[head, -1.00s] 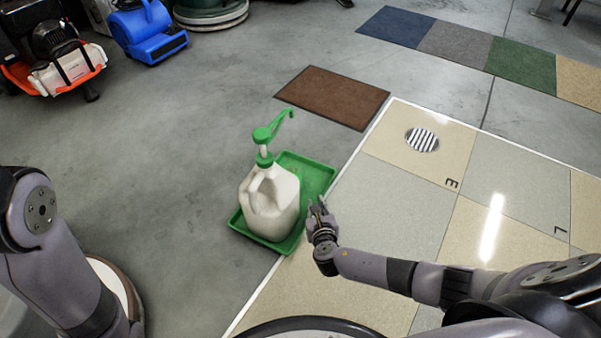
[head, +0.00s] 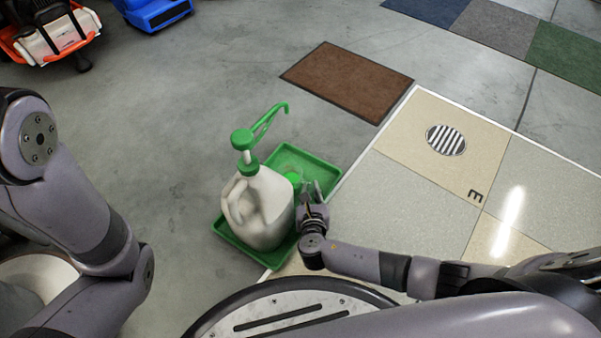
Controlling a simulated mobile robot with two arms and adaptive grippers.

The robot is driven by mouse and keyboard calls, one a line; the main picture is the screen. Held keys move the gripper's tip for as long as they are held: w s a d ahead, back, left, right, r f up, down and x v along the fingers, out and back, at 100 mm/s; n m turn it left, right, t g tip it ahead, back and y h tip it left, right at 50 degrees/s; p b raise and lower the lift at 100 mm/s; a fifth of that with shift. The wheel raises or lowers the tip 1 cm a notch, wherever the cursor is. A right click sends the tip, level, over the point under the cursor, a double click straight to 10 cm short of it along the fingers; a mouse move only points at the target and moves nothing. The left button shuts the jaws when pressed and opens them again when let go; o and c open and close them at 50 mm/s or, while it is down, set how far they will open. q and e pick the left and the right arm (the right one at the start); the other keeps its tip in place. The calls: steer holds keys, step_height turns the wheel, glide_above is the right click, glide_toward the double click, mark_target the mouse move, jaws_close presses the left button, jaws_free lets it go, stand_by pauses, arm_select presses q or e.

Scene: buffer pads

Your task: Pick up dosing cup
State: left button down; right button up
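What looks like the dosing cup, a small clear cup with bright green in it (head: 292,178), stands on the green tray (head: 310,161) just right of a white jug (head: 262,210) with a green pump top. My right gripper (head: 312,184) is at the tray's right side, close beside the cup. Its two fingers show a gap between them, and it looks open. I cannot tell whether a finger touches the cup. My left arm shows at the left, but its gripper is not in view.
A brown mat (head: 347,82) lies behind the tray. A tiled floor patch with a round drain (head: 446,140) is to the right. A blue machine (head: 152,10) and an orange-and-white machine (head: 55,35) stand at the far left. Grey floor left of the tray is clear.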

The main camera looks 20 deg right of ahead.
steer(key=shift+w, duration=0.2)
steer(key=shift+c, duration=0.5)
jaws_close()
